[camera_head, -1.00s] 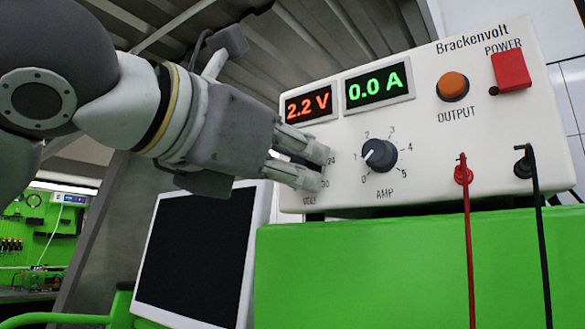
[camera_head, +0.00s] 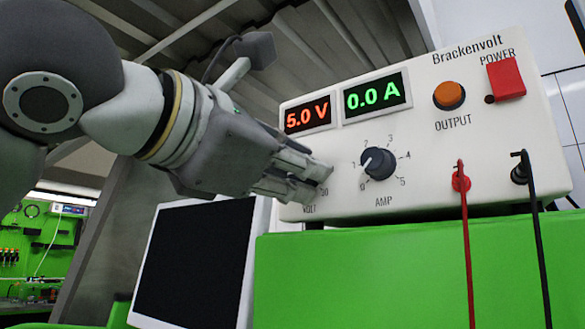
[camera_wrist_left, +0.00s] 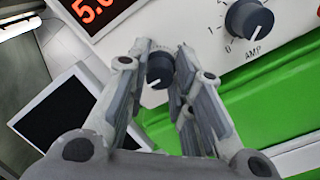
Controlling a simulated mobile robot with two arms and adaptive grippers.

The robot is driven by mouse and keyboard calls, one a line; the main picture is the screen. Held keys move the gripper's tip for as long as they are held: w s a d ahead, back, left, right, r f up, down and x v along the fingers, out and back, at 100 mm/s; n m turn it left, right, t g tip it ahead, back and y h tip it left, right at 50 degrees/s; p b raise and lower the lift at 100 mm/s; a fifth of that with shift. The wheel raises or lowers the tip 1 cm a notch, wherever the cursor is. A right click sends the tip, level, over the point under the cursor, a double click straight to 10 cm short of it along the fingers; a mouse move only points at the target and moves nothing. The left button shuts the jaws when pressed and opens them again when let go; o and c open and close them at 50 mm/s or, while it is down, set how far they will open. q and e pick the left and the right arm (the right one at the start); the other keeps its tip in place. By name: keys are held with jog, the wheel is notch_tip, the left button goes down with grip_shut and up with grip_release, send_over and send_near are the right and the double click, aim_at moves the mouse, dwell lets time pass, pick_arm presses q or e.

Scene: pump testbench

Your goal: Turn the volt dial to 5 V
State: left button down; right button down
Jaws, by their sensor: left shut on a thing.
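The white Brackenvolt power supply (camera_head: 420,130) stands on a green surface, and its red volt display (camera_head: 308,114) reads 5.0 V. My left gripper (camera_head: 318,180) is at the lower left of its front panel and hides the volt dial in the head view. In the left wrist view, the dark volt dial (camera_wrist_left: 160,68) with a white pointer line sits between the two fingers of my left gripper (camera_wrist_left: 163,75). The fingers are shut on the dial. My right gripper is in neither view.
The amp dial (camera_head: 379,163) is just right of the gripper, and the green display (camera_head: 376,95) reads 0.0 A. The orange output button (camera_head: 449,95), red power switch (camera_head: 507,78), and red (camera_head: 465,230) and black (camera_head: 536,230) leads are further right. A dark monitor (camera_head: 195,262) stands below the gripper.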

pick_arm(q)
jog(key=shift+r, duration=0.2)
jog(key=c, duration=1.7)
grip_release()
jog(key=o, duration=0.4)
jog(key=shift+d+f, duration=0.1)
jog(key=shift+o, duration=0.2)
jog(key=v, duration=1.2)
